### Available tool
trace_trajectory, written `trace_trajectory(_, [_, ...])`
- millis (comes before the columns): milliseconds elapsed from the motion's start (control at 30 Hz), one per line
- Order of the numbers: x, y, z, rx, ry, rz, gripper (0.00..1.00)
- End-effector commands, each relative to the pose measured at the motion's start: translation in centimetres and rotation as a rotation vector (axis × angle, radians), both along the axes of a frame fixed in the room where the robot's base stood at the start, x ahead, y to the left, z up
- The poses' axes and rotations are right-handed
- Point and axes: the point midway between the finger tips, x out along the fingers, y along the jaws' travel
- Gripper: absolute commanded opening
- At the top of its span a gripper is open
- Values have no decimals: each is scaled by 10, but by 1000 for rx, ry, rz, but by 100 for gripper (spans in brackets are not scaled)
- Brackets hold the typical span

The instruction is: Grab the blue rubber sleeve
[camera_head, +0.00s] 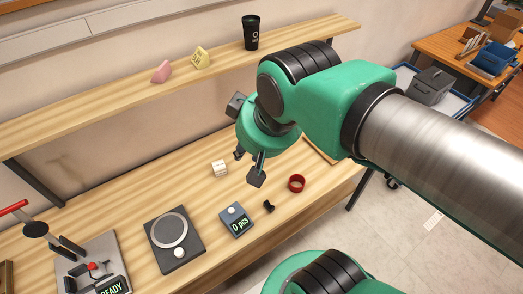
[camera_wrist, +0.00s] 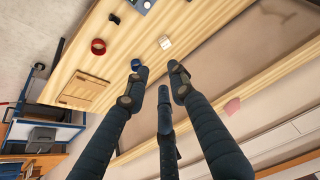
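A small dark blue ring, likely the blue rubber sleeve (camera_wrist: 123,67), lies on the wooden bench in the wrist view, between the red ring and my nearest fingertip. It is partly hard to make out beside that finger. In the head view I cannot see it; my arm and gripper cover that area. My gripper (camera_wrist: 160,76) has three dark fingers spread apart with nothing between them. In the head view my gripper (camera_head: 248,162) hangs over the bench, above and behind the red ring.
On the bench are a red ring (camera_head: 296,183), a small black part (camera_head: 268,206), a white cube (camera_head: 219,168), a counter (camera_head: 236,220), a round-plated device (camera_head: 170,232) and a READY machine (camera_head: 96,262). A wooden board (camera_wrist: 83,92) lies nearby. A shelf (camera_head: 130,100) runs above.

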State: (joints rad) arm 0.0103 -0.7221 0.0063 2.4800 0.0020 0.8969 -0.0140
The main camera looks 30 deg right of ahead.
Motion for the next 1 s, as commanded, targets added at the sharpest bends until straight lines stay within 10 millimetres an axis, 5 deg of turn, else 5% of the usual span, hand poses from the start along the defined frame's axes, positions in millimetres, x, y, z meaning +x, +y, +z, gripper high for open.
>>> trace_trajectory(567, [107,-40,-8,-26,124,11,24])
trace_trajectory(1000, [197,-93,-50,-30,226,26,24])
